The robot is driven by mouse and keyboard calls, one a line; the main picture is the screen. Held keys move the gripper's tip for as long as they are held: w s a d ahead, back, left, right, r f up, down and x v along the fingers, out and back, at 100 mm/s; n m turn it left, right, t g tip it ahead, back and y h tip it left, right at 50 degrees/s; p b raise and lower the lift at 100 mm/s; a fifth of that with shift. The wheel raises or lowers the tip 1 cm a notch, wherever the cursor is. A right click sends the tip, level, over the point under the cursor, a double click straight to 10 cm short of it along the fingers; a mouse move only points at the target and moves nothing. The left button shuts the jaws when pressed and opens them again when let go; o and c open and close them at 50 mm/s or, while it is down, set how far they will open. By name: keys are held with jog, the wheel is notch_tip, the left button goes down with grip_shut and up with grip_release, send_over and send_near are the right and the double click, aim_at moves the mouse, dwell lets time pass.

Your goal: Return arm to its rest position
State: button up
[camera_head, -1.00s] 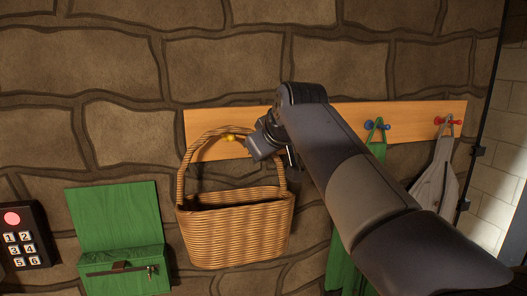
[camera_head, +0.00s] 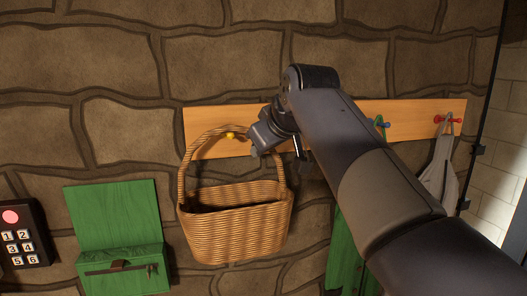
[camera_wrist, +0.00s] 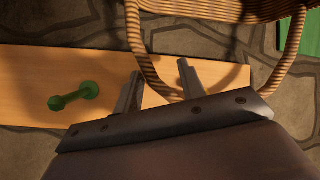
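My gripper (camera_wrist: 158,78) is open, its two fingers apart in the wrist view with nothing held between them. The wicker basket (camera_head: 236,228) hangs by its handle from the yellow peg (camera_head: 230,135) on the wooden peg board. In the wrist view the basket's handle (camera_wrist: 292,45) passes just beyond my fingers; I cannot tell how close it is. In the head view my gripper (camera_head: 299,150) is in front of the board, by the right side of the handle, partly hidden by my wrist.
The peg board (camera_head: 408,130) also bears a green peg (camera_wrist: 75,96), a blue peg and a red peg (camera_head: 447,119). A green box (camera_head: 122,268) and keypad (camera_head: 22,235) are at lower left.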

jog(key=v, duration=0.7)
jog(key=shift+s+r+b, duration=0.2)
jog(key=shift+s+b, duration=0.05)
jog(key=shift+b, duration=0.15)
jog(key=p+x, duration=0.1)
jog(key=x, duration=0.9)
jog(key=shift+w+f+p, duration=0.1)
jog(key=shift+w+p, duration=0.05)
jog(key=shift+p, duration=0.25)
jog(key=shift+s+r+p, duration=0.25)
jog(key=shift+r+p, duration=0.2)
jog(key=shift+r, duration=0.45)
